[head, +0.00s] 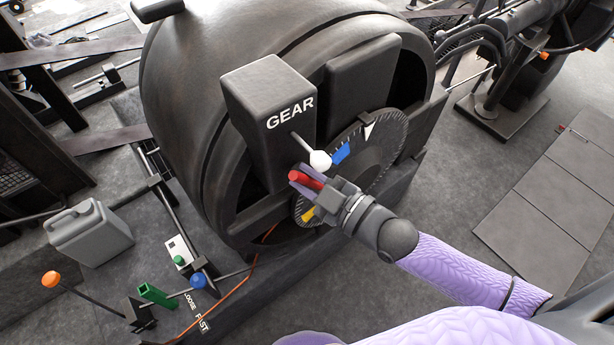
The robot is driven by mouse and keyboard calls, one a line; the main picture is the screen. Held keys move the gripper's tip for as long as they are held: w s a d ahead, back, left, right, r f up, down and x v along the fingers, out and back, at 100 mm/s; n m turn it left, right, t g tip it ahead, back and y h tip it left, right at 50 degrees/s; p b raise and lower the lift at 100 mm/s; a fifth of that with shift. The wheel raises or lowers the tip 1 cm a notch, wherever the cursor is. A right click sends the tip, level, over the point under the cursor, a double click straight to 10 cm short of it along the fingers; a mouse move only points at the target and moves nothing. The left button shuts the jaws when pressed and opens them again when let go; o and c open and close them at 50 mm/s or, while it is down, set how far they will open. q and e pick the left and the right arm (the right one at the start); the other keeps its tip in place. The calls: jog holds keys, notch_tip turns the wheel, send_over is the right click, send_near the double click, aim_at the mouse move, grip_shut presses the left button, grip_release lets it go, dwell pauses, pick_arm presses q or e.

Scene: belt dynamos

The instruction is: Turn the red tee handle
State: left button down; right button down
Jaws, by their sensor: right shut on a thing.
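The red tee handle (306,180) is on the front of the large dark dynamo, just below the grey box marked GEAR (270,95). My right gripper (309,185) is shut on the red handle, with its purple fingers along both sides of it. The fingers hide part of the handle, and its stem cannot be seen. Behind it is a dark toothed dial (375,160) with white, blue and yellow marks. My left gripper is not in view.
A white-knobbed lever (320,160) sticks out from the GEAR box close above my right gripper. At lower left are a grey jerrycan (90,235), an orange-knobbed lever (50,278), a green handle (155,294) and a blue knob (198,281).

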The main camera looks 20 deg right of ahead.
jog(key=shift+m, duration=1)
jog(key=m+t, duration=0.1)
jog(key=m, duration=0.3)
jog(key=shift+d, duration=0.2)
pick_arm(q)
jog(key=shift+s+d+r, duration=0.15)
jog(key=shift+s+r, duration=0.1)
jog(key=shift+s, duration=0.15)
